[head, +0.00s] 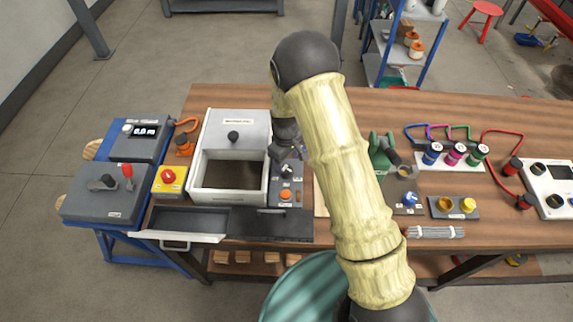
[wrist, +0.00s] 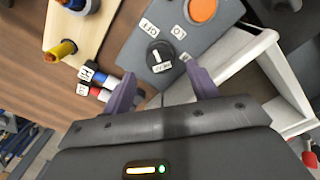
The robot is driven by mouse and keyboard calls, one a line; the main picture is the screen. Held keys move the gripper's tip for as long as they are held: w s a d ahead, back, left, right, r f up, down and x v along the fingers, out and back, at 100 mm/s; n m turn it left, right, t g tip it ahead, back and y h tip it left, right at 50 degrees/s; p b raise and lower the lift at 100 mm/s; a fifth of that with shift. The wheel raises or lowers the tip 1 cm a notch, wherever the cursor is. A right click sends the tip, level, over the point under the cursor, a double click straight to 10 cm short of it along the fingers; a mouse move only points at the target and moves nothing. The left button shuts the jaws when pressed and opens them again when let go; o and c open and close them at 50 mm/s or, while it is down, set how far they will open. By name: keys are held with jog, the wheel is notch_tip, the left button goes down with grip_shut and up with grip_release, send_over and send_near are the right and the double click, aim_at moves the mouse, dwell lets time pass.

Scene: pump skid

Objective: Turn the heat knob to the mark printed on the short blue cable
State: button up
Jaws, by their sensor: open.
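A round black knob (wrist: 158,55) with a white pointer line sits on a grey panel (wrist: 135,55) in the wrist view. The panel also shows in the head view (head: 286,207), beside the white box. My gripper (wrist: 162,84) is open, its two purple fingers just short of the knob and on either side of it, apparently not touching. Blue and red pieces with white lettered tags (wrist: 87,72) lie left of the fingers. A blue cable (head: 414,128) arcs at the back right in the head view; no mark is readable on it.
An orange button (wrist: 203,10) is on the same panel. The white box (head: 196,178) stands close beside it. A blue knob (head: 409,198) and a yellow knob (head: 467,205) stand farther right. My arm hides part of the bench's middle.

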aim_at(286, 169)
jog(key=shift+w+f+p, duration=0.1)
jog(key=shift+f+p, duration=0.25)
jog(key=shift+f, duration=1.7)
jog(key=c, duration=1)
jog(key=shift+m, duration=0.4)
jog(key=m+b, duration=0.2)
jog(key=m, duration=0.9)
jog(key=shift+m+b, duration=0.3)
jog(key=shift+b, duration=0.05)
jog(key=m, duration=0.6)
jog(key=shift+r, duration=0.1)
jog(key=m+p, duration=0.1)
jog(key=m, duration=0.4)
jog(key=shift+w, duration=0.15)
jog(key=shift+m, duration=0.4)
